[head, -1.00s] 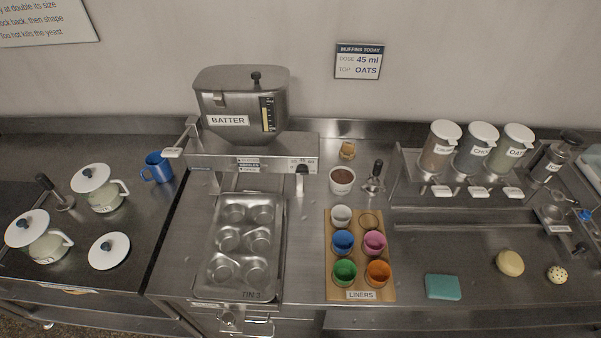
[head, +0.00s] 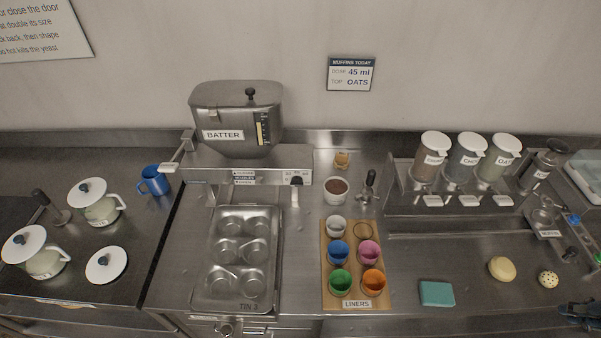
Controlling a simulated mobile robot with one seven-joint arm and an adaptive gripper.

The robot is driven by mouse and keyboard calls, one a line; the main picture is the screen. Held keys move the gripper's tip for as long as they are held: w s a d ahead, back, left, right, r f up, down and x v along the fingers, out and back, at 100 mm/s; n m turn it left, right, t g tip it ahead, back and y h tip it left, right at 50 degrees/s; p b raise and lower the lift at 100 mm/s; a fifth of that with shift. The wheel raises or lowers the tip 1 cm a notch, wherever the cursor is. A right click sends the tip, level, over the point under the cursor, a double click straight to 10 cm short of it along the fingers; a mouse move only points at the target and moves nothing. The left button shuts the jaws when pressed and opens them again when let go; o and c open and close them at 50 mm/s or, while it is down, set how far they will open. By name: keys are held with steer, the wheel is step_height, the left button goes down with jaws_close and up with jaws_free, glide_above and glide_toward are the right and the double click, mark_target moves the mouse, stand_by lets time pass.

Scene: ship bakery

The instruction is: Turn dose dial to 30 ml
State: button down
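The batter hopper (head: 235,120) stands on a steel dispenser body (head: 215,164) at centre left. A small dark dose dial (head: 296,181) with a pale lever below it sits at the right end of the dispenser's front. Small marks show above the dial, too small to read, so I cannot tell its setting. A wall sign (head: 351,74) reads dose 45 ml, top oats. A dark part at the lower right edge, apparently my gripper (head: 578,314), is far from the dial and cut off by the frame. Its fingers cannot be made out.
A muffin tin (head: 212,285) lies below the dispenser. A wooden liner board (head: 326,290) with coloured cups stands to its right. Topping canisters (head: 466,158) stand at the right. A teal block (head: 436,293) lies on the counter. Pots and a blue mug (head: 154,181) are at left.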

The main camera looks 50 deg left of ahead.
steer(key=w+a+r+n+g+y+p, duration=0.1)
steer(key=w+a+r+n+g+p, duration=0.15)
steer(key=w+a+n, duration=0.75)
steer(key=w+a+r+n+g+y+p, duration=0.1)
steer(key=w+a+n+p, duration=0.15)
steer(key=a, duration=1.45)
steer(key=s+a+f+n+g+p, duration=0.1)
steer(key=s+a+f+n+p, duration=0.1)
steer(key=a, duration=0.8)
steer(key=s+a+f+n+g+p, duration=0.1)
steer(key=s+a+f+n+p, duration=0.1)
steer(key=a, duration=0.9)
steer(key=s+a+f+n+g+p, duration=0.1)
steer(key=a+f+n, duration=0.4)
steer(key=a, duration=0.6)
steer(key=s+n+p, duration=0.1)
steer(key=s, duration=0.1)
steer(key=shift+s+f+h, duration=0.3)
steer(key=shift+f+h, duration=0.05)
steer(key=shift+h, duration=0.05)
steer(key=shift+f, duration=0.1)
glide_above(297, 183)
steer(key=d, duration=0.1)
step_height(297, 183, down, 11)
steer(key=shift+w+d+f+p, duration=0.1)
steer(key=shift+f+p, duration=0.1)
steer(key=shift+f, duration=0.4)
steer(key=shift+d+f+p, duration=0.1)
steer(key=shift+f+p, duration=0.05)
steer(key=shift+f, duration=0.45)
